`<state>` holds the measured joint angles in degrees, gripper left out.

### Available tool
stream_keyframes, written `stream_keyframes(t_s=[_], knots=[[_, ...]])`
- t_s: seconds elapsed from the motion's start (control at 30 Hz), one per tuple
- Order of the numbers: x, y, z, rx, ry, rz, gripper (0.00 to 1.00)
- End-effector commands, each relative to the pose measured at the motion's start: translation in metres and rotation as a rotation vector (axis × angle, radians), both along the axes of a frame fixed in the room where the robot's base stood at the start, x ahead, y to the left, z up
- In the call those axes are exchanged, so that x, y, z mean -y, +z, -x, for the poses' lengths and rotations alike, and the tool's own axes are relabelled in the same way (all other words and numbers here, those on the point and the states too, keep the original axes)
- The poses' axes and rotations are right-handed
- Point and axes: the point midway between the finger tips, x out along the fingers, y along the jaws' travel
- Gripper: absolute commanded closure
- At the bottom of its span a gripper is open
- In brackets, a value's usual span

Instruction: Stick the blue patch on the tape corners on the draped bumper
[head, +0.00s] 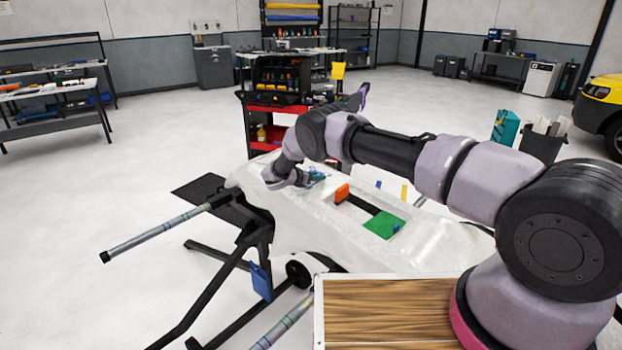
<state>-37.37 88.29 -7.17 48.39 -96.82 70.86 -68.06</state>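The draped bumper (290,222) is a long form under glossy whitish film on a black stand, in the middle of the head view. My gripper (301,180) is low over its far left part, small and partly hidden by my own wrist. A small blue-teal piece (317,176) shows right beside the gripper. I cannot tell if it is held or lies on the film, or if it is the blue patch. A green square (382,226) lies on the film, with a small blue piece (395,228) at its right edge. I cannot make out tape corners.
An orange block (342,193) stands on the bumper by a dark strip. Small blue (378,185) and yellow (404,190) pieces show behind. A blue item (261,280) hangs on the stand. A red-black tool cart (275,110) stands behind.

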Motion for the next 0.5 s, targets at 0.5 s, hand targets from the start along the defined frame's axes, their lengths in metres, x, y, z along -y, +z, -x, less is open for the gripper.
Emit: stream_keyframes(t_s=[0.5], knots=[[-0.046, 0.029, 0.053, 0.0, 0.004, 0.001, 0.6]])
